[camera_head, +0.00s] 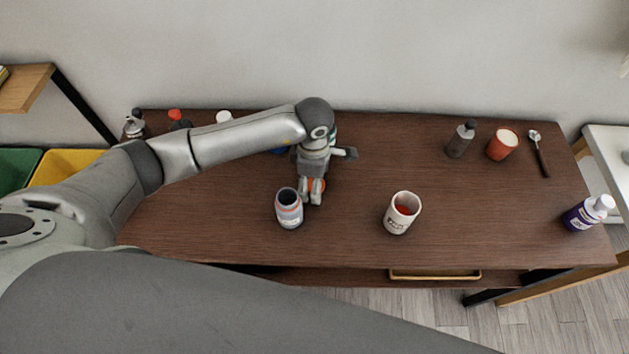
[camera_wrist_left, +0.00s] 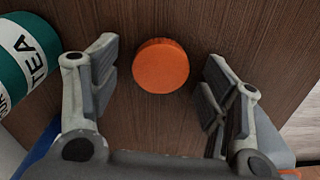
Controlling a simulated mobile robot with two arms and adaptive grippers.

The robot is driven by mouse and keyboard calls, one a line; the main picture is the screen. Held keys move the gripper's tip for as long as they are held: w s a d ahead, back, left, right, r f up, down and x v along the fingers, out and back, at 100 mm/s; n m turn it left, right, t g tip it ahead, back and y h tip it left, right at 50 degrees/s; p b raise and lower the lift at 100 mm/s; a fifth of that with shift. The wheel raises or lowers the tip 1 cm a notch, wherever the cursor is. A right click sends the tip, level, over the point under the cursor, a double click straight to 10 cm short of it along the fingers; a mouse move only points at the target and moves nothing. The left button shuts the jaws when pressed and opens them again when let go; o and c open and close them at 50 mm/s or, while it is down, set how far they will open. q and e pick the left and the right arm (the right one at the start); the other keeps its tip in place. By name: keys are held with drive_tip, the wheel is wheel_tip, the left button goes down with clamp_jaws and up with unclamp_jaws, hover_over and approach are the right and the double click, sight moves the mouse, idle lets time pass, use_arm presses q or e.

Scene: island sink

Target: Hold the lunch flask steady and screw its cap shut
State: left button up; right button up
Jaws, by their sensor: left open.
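The lunch flask (camera_head: 289,210) stands upright on the brown table, left of its middle, with its dark mouth uncovered. It is grey-white with an orange-red band. The orange round cap (camera_wrist_left: 161,66) lies flat on the table, between the spread fingers of my left gripper (camera_wrist_left: 160,72). In the head view my left gripper (camera_head: 312,191) points down just right of the flask and partly hides the cap (camera_head: 322,184). My left gripper is open and holds nothing. My right gripper is not in view.
A green-and-white TEA tin (camera_wrist_left: 25,60) stands close beside my left gripper. The table between mug and purple bottle is clear.

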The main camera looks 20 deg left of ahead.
use_arm(q)
drive_tip(key=c, duration=0.8)
drive_tip(key=shift+r, duration=0.55)
wheel_tip(320, 180, up, 2)
drive_tip(key=shift+r+b, duration=0.15)
drive_tip(key=shift+b, duration=0.2)
drive_tip(key=s+d+r+b, duration=0.3)
drive_tip(key=s+d+r, duration=0.3)
drive_tip(key=s+r, duration=0.3)
drive_tip(key=s, duration=0.3)
drive_tip(key=shift+s+r, duration=0.3)
drive_tip(key=shift+r, duration=0.05)
drive_tip(key=shift+d, duration=0.1)
